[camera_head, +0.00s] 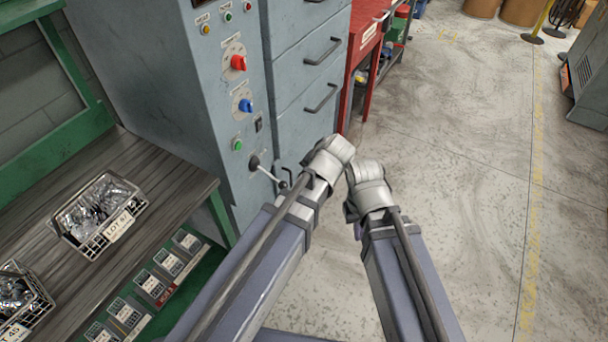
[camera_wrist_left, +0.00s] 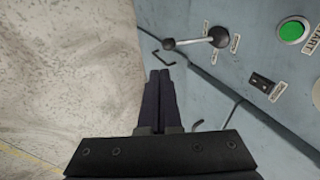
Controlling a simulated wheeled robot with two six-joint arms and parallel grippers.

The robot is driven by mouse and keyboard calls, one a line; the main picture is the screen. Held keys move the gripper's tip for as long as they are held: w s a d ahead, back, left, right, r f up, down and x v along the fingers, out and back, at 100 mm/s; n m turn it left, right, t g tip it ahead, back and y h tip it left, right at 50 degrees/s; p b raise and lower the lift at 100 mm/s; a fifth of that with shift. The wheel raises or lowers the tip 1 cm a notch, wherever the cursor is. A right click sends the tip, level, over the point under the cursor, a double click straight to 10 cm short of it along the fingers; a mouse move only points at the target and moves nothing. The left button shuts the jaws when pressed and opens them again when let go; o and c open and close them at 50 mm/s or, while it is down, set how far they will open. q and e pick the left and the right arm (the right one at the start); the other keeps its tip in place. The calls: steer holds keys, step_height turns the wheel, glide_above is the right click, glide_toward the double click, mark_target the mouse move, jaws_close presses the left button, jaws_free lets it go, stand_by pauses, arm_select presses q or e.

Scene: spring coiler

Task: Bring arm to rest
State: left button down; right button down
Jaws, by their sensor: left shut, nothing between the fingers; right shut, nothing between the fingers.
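Both of my arms reach forward from the bottom of the head view, close together at their pale grey end joints. My left gripper shows in the left wrist view (camera_wrist_left: 158,82). Its two dark fingers lie together, shut and empty, beside the grey cabinet (camera_wrist_left: 215,90) and the floor. In the head view its fingers are hidden. My right arm (camera_head: 368,185) ends just right of the left one, over the floor. Its fingers cannot be made out clearly, and nothing is seen held there.
The grey control cabinet (camera_head: 150,75) has buttons, knobs and a lever (camera_head: 266,170) close to my left arm. Drawers (camera_head: 305,70) adjoin it. A wooden bench (camera_head: 165,170) on the left bears wire baskets (camera_head: 100,215). Open floor (camera_head: 470,180) lies to the right.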

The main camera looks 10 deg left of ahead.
arm_select(q)
steer(key=shift+a, duration=0.1)
steer(key=s+a+f+n+g+h, duration=0.3)
steer(key=s+a+n+h, duration=0.25)
steer(key=s, duration=0.25)
steer(key=s+d+r+m+y+p, duration=0.1)
steer(key=s+d+r+m+p, duration=0.1)
steer(key=d, duration=0.3)
steer(key=s+d+r+m+g+y+p, duration=0.1)
steer(key=s+d+r+m+p, duration=0.1)
steer(key=d, duration=0.3)
steer(key=shift+s+d+r+m+p, duration=0.15)
steer(key=shift+s+r+m+p, duration=0.2)
steer(key=shift+s+r+p, duration=0.35)
steer(key=shift+s+f, duration=0.1)
stand_by(0.4)
